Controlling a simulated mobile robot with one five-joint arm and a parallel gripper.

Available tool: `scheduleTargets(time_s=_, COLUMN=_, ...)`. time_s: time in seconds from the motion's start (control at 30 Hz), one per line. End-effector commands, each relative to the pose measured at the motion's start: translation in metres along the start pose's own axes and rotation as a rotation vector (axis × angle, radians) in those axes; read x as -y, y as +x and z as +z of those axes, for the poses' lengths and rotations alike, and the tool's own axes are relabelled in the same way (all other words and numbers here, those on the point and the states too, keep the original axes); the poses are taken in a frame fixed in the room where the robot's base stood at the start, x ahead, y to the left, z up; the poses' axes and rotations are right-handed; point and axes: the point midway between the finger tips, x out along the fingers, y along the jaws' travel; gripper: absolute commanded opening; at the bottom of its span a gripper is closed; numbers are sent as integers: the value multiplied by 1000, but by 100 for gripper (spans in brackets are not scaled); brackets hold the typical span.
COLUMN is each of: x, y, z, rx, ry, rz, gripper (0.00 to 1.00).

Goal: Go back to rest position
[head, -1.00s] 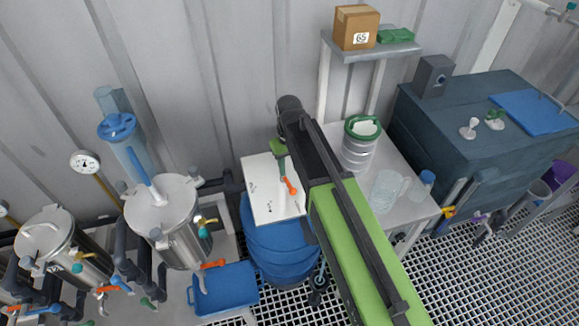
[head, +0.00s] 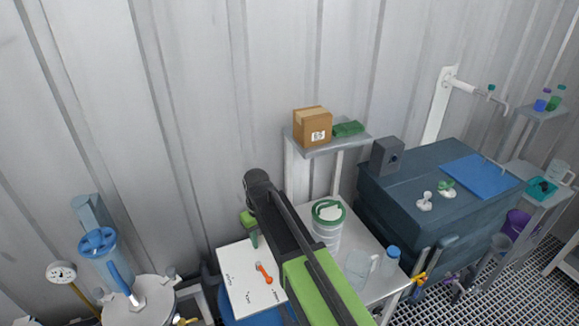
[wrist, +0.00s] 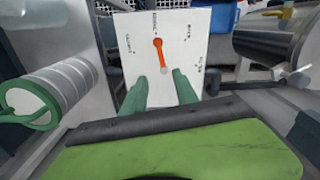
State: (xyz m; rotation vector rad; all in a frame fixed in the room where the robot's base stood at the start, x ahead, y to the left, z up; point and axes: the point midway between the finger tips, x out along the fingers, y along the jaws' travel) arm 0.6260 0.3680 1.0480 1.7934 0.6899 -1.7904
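My gripper (head: 250,229) shows at the end of my black and green arm in the head view, over the far part of a white board. In the wrist view its two green fingers (wrist: 160,84) stand apart with nothing between them. It is open and empty. A small orange-handled valve or tool (wrist: 158,48) is on the white board (wrist: 181,22), ahead of the fingertips and apart from them. The same orange part (head: 264,273) and board (head: 237,287) show in the head view.
A steel keg with a green rim (head: 327,232), a clear jug (head: 358,268) and a blue-capped bottle (head: 391,260) stand on a bench right of my arm. A shelf (head: 350,146) holds a cardboard box (head: 312,127). A dark chest (head: 400,205) stands further right. A steel vessel (head: 140,303) is at lower left.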

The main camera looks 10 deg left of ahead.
Motion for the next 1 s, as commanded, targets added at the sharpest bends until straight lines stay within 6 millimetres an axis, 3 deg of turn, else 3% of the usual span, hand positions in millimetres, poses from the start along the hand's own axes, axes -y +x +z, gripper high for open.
scheduleTargets(time_s=0.07, x=-6, y=2, z=1, rx=0, ry=9, rz=0, gripper=35)
scheduleTargets(time_s=0.13, x=-28, y=8, z=5, rx=0, ry=41, rz=0, gripper=35)
scheduleTargets(time_s=0.23, x=-89, y=23, z=29, rx=0, ry=137, rz=1, gripper=35)
scheduleTargets(time_s=0.3, x=-138, y=34, z=65, rx=1, ry=226, rz=0, gripper=35)
scheduleTargets(time_s=0.37, x=-176, y=44, z=104, rx=1, ry=307, rz=0, gripper=35)
scheduleTargets(time_s=0.4, x=-198, y=50, z=131, rx=1, ry=366, rz=0, gripper=35)
scheduleTargets(time_s=0.5, x=-236, y=63, z=201, rx=1, ry=509, rz=0, gripper=35)
scheduleTargets(time_s=0.6, x=-251, y=70, z=259, rx=1, ry=630, rz=-1, gripper=35)
scheduleTargets(time_s=0.67, x=-248, y=70, z=279, rx=1, ry=674, rz=-1, gripper=35)
scheduleTargets(time_s=0.8, x=-235, y=67, z=289, rx=1, ry=717, rz=-1, gripper=35)
scheduleTargets(time_s=1.0, x=-237, y=67, z=286, rx=2, ry=737, rz=-1, gripper=35)
